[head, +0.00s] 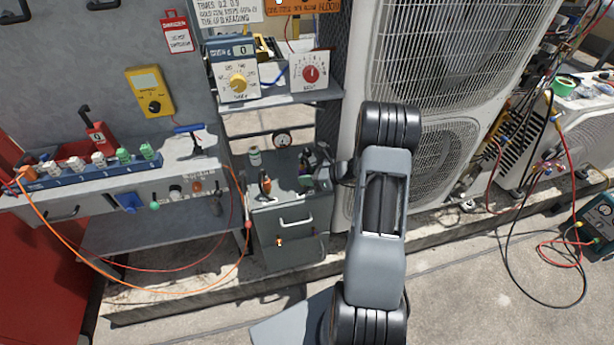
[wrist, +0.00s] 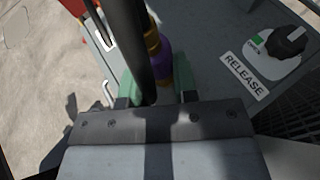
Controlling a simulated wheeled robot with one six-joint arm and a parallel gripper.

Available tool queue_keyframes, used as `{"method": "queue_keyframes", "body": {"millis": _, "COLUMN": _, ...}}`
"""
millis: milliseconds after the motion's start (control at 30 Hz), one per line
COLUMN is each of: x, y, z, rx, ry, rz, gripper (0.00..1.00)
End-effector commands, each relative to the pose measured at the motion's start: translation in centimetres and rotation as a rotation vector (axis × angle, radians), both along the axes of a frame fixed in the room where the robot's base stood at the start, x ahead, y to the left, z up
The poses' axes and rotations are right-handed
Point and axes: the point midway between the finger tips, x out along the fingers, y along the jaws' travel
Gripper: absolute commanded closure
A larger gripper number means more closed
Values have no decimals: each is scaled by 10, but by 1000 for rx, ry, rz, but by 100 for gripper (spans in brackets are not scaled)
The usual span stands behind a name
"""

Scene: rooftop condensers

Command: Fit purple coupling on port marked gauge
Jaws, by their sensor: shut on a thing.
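The purple coupling (wrist: 163,62) with gold bands is between the green-tipped fingers of my gripper (wrist: 156,80), which is shut on it. A dark bar crosses in front of it in the wrist view and hides its left side. In the head view my gripper (head: 318,166) is small and partly hidden by my arm, over the top of the grey drawer cabinet. I cannot make out a port marked gauge in either view. A round dial gauge (head: 282,140) stands behind the cabinet top, and its label is unreadable.
A black knob (wrist: 285,42) and a RELEASE label (wrist: 244,76) are on the grey surface right of the coupling. The cabinet (head: 290,225) also carries a green-topped cylinder (head: 254,157). A condenser (head: 440,150) stands close on the right. An orange hose (head: 75,245) hangs left.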

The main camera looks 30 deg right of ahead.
Motion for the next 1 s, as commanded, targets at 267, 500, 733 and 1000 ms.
{"method": "queue_keyframes", "body": {"millis": 267, "x": 0, "y": 0, "z": -5, "rx": 0, "ry": 0, "rz": 0, "gripper": 100}}
{"method": "queue_keyframes", "body": {"millis": 500, "x": 0, "y": 0, "z": -9, "rx": 0, "ry": 0, "rz": 0, "gripper": 100}}
{"method": "queue_keyframes", "body": {"millis": 733, "x": 0, "y": 0, "z": -12, "rx": 0, "ry": 0, "rz": 0, "gripper": 100}}
{"method": "queue_keyframes", "body": {"millis": 1000, "x": 0, "y": 0, "z": -12, "rx": 0, "ry": 0, "rz": 0, "gripper": 100}}
